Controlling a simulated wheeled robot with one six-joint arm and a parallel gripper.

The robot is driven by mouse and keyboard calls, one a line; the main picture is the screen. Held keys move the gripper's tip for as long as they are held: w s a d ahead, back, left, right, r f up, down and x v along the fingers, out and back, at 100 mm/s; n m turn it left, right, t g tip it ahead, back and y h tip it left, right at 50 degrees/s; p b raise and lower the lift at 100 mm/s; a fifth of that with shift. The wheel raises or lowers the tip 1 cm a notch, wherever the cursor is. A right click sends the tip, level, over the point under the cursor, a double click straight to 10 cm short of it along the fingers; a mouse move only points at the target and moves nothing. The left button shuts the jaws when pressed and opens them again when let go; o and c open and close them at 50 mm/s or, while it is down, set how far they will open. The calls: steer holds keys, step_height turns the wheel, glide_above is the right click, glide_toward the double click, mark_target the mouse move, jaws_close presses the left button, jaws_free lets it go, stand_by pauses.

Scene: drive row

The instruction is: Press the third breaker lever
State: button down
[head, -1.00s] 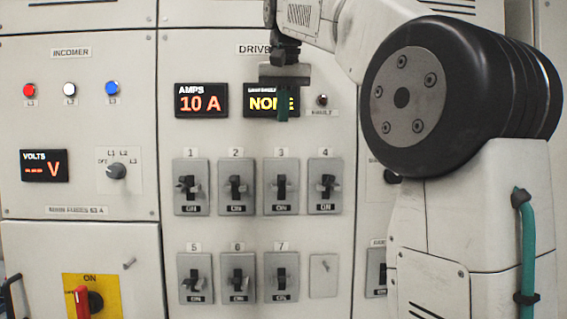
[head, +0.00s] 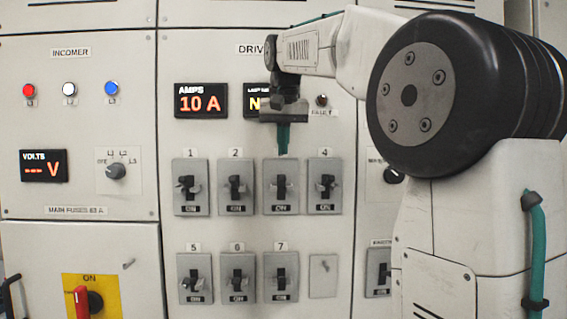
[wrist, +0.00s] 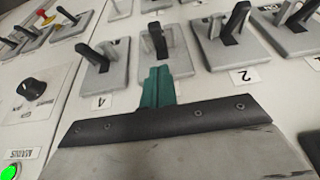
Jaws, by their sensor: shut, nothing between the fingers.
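The third breaker (head: 281,195) is a grey plate with a black lever, in the upper row between breakers 2 and 4. In the head view my gripper (head: 283,150) is just above that plate and covers its number label; its green fingers are together with nothing between them. In the wrist view, which looks upside down, the green fingers (wrist: 157,80) point toward the third breaker's lever (wrist: 155,42). A gap seems to lie between fingertips and lever, though depth is hard to judge.
Breaker 2 (head: 235,208) and breaker 4 (head: 325,208) stand close on either side. Breaker 7 (head: 281,290) is below. Above are the amps display (head: 201,100) and a second display (head: 252,104), partly hidden by my gripper. A rotary knob (head: 393,174) is at right.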

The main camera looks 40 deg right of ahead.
glide_above(282, 183)
steer(key=shift+s+f, duration=0.2)
steer(key=shift+f, duration=0.95)
steer(key=shift+s+f, duration=0.15)
steer(key=shift+f, duration=1)
steer(key=shift+a+f, duration=0.1)
steer(key=shift+a, duration=0.1)
